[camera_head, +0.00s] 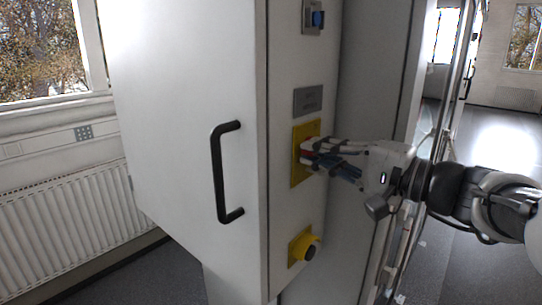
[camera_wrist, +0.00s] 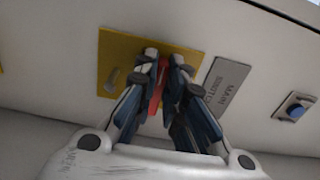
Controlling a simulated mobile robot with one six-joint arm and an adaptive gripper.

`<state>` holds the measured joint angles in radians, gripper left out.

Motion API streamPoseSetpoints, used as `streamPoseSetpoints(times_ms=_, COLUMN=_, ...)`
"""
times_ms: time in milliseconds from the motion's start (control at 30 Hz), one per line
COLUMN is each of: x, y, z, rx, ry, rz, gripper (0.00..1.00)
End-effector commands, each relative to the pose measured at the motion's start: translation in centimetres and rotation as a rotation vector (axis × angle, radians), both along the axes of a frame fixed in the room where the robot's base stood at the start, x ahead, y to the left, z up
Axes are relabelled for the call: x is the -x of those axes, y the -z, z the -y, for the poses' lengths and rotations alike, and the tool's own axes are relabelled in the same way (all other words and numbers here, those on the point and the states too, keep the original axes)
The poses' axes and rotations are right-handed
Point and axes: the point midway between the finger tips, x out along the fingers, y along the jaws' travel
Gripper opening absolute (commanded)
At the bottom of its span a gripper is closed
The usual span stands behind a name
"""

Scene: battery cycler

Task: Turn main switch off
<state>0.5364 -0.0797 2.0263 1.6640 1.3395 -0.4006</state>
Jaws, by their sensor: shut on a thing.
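The main switch is a red handle (camera_wrist: 157,97) on a yellow plate (camera_head: 297,174) on the cabinet's narrow side. The yellow plate also shows in the wrist view (camera_wrist: 115,59). A grey label reading MAIN SWITCH (camera_wrist: 223,82) is beside the plate; in the head view the label (camera_head: 307,98) is just above it. My gripper (camera_head: 312,156) reaches in from the right to the plate. In the wrist view my gripper (camera_wrist: 165,65) has its fingers closed around the red handle. The fingers hide much of the handle, so its exact angle is hard to tell.
A yellow plate with a dark round knob (camera_head: 304,247) is below the switch. A blue switch (camera_head: 318,18) is above the label. A black door handle (camera_head: 225,172) juts from the cabinet front. Open floor (camera_head: 505,150) lies at the right.

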Motion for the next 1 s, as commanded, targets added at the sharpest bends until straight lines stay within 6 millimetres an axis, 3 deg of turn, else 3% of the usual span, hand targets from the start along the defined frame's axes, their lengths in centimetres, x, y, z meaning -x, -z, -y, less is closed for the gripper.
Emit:
streamPoseSetpoints(times_ms=267, x=0.01, y=0.02, z=-0.01, rx=0.003, ry=-0.001, rz=0.001, gripper=0.00)
streamPoseSetpoints(times_ms=300, x=0.01, y=0.02, z=-0.01, rx=0.003, ry=-0.001, rz=0.001, gripper=0.12)
streamPoseSetpoints(times_ms=600, x=0.00, y=0.01, z=0.00, rx=0.002, ry=0.000, rz=0.001, gripper=0.31)
streamPoseSetpoints(times_ms=1000, x=0.52, y=-0.01, z=0.64, rx=0.001, ry=0.002, rz=0.001, gripper=0.31)
